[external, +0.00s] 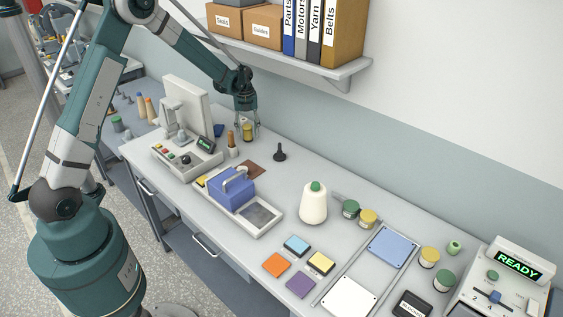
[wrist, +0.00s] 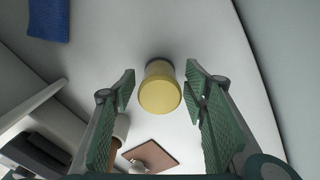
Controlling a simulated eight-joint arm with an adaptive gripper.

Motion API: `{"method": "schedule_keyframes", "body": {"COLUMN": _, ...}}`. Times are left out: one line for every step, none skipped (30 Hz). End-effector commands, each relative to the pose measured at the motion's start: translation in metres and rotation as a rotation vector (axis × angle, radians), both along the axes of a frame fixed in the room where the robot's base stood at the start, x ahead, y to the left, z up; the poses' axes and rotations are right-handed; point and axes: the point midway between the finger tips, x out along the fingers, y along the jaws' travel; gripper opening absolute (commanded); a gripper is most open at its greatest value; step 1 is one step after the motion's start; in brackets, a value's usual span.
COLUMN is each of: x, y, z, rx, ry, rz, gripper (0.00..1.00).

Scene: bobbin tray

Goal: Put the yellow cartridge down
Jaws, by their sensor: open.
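The yellow cartridge (external: 248,132) stands upright at the back of the bench, near the wall. In the wrist view its round yellow end (wrist: 160,96) faces the camera, with a dark band at its far end. My gripper (external: 249,125) is open around it. In the wrist view the green-padded fingers (wrist: 160,77) are spread on either side of the cartridge, with a visible gap on both sides.
A brown-topped spool (external: 232,142) stands close by, left of the cartridge. A brown square (external: 251,169) and a black knobbed tool (external: 280,152) lie nearby. A blue item (external: 219,130) is behind. A shelf (external: 340,76) overhangs to the right.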

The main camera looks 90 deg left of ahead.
Motion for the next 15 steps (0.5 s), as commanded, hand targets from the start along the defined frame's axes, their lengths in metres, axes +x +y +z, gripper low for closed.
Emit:
{"method": "schedule_keyframes", "body": {"x": 0.0, "y": 0.0, "z": 0.004, "rx": 0.0, "ry": 0.0, "rz": 0.0, "gripper": 0.44}}
{"method": "schedule_keyframes", "body": {"x": 0.0, "y": -0.001, "z": 0.007, "rx": 0.0, "ry": 0.0, "rz": 0.0, "gripper": 0.44}}
{"method": "schedule_keyframes", "body": {"x": 0.0, "y": 0.0, "z": 0.011, "rx": 0.0, "ry": 0.0, "rz": 0.0, "gripper": 0.44}}
{"method": "schedule_keyframes", "body": {"x": 0.0, "y": 0.0, "z": 0.014, "rx": 0.0, "ry": 0.0, "rz": 0.0, "gripper": 0.44}}
{"method": "schedule_keyframes", "body": {"x": 0.0, "y": 0.0, "z": 0.018, "rx": 0.0, "ry": 0.0, "rz": 0.0, "gripper": 0.44}}
{"method": "schedule_keyframes", "body": {"x": 0.0, "y": 0.0, "z": 0.022, "rx": 0.0, "ry": 0.0, "rz": 0.0, "gripper": 0.44}}
{"method": "schedule_keyframes", "body": {"x": 0.0, "y": 0.0, "z": 0.026, "rx": 0.0, "ry": 0.0, "rz": 0.0, "gripper": 0.44}}
{"method": "schedule_keyframes", "body": {"x": 0.0, "y": 0.0, "z": 0.03, "rx": 0.0, "ry": 0.0, "rz": 0.0, "gripper": 0.44}}
{"method": "schedule_keyframes", "body": {"x": 0.0, "y": 0.0, "z": 0.035, "rx": 0.0, "ry": 0.0, "rz": 0.0, "gripper": 0.44}}
{"method": "schedule_keyframes", "body": {"x": 0.0, "y": 0.0, "z": 0.039, "rx": 0.0, "ry": 0.0, "rz": 0.0, "gripper": 0.44}}
{"method": "schedule_keyframes", "body": {"x": 0.0, "y": 0.0, "z": 0.043, "rx": 0.0, "ry": 0.0, "rz": 0.0, "gripper": 0.44}}
{"method": "schedule_keyframes", "body": {"x": 0.0, "y": 0.0, "z": 0.047, "rx": 0.0, "ry": 0.0, "rz": 0.0, "gripper": 0.44}}
{"method": "schedule_keyframes", "body": {"x": 0.0, "y": 0.0, "z": 0.05, "rx": 0.0, "ry": 0.0, "rz": 0.0, "gripper": 0.44}}
{"method": "schedule_keyframes", "body": {"x": 0.0, "y": 0.0, "z": 0.054, "rx": 0.0, "ry": 0.0, "rz": 0.0, "gripper": 0.44}}
{"method": "schedule_keyframes", "body": {"x": 0.0, "y": 0.0, "z": 0.058, "rx": 0.0, "ry": 0.0, "rz": 0.0, "gripper": 0.44}}
